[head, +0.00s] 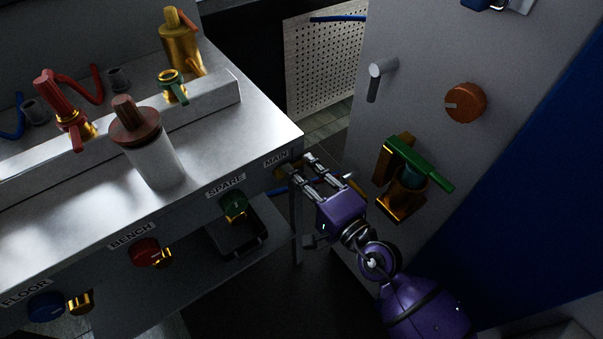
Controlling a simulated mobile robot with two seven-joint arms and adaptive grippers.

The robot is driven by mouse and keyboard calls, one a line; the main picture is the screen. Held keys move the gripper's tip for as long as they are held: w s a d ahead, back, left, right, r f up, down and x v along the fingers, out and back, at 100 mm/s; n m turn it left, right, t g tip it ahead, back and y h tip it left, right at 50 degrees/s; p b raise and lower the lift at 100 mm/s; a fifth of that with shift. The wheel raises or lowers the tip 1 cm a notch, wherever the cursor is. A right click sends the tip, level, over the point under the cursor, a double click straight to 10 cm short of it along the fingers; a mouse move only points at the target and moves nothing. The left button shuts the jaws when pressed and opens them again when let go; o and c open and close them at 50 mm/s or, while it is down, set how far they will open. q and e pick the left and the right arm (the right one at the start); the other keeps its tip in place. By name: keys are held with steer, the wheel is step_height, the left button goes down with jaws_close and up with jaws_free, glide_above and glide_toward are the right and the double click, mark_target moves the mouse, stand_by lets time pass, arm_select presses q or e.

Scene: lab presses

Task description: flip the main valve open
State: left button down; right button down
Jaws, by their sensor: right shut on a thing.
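The MAIN label (276,158) is on the bench's front face near its right corner. Just right of it, a small brass-yellow part (284,171), apparently of the main valve, shows by my fingertips; most of it is hidden. My right gripper (296,165), purple with grey fingers, reaches in from the lower right. Its fingers are shut on this part at the bench corner. The valve's handle position cannot be made out. My left gripper is not in view.
A brass valve with a green lever (420,164) sticks out from the grey cabinet (420,75) right of my gripper. An orange knob (466,103) and a grey handle (376,80) are above it. The SPARE green knob (234,207) and BENCH red knob (144,252) line the bench front.

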steer(key=shift+s+f+n, duration=0.15)
steer(key=shift+f+n, duration=0.25)
steer(key=shift+n, duration=0.1)
steer(key=c, duration=1.8)
jaws_free()
steer(key=shift+o, duration=0.2)
steer(key=shift+r, duration=0.15)
steer(key=shift+r, duration=0.1)
